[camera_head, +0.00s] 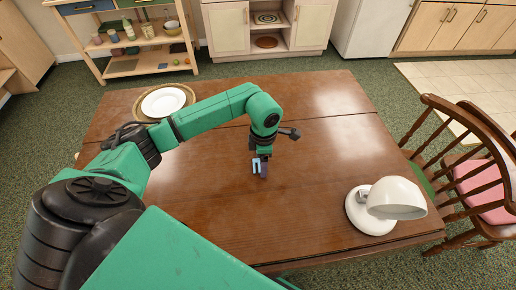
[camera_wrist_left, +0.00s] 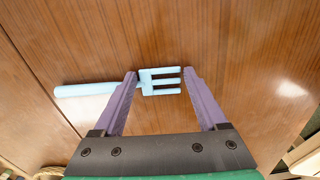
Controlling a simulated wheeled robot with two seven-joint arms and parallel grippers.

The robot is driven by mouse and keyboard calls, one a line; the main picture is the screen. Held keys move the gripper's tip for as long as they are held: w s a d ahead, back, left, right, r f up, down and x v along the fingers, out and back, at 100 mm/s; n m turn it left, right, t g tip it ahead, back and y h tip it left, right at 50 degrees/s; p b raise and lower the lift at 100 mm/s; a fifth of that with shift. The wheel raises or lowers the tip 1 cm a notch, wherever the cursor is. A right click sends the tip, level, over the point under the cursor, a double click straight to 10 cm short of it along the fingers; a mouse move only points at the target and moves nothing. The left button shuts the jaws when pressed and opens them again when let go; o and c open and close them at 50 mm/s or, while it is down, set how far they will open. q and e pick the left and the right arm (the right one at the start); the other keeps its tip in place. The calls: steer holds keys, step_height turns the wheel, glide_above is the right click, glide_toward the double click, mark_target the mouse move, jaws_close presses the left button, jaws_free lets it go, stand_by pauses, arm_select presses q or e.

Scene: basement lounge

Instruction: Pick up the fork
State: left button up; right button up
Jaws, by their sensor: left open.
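A light blue fork (camera_wrist_left: 90,89) lies on the brown wooden table (camera_head: 310,200). In the left wrist view its handle points left and its tines (camera_wrist_left: 165,81) lie between my two purple fingertips. My left gripper (camera_wrist_left: 160,76) is open, with one finger on each side of the fork's head. In the head view my left gripper (camera_head: 260,168) points down at the middle of the table, and only a small blue part of the fork shows there. The rest of the fork is hidden behind the gripper and arm. I cannot tell whether the fingers touch it. My right gripper is not in view.
A white plate (camera_head: 164,102) on a woven mat sits at the table's far left. A white lamp (camera_head: 398,198) stands at the right edge. A wooden chair (camera_head: 485,165) is beside the table on the right. The tabletop around the gripper is clear.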

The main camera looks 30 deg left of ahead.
arm_select(q)
steer(key=c, duration=1)
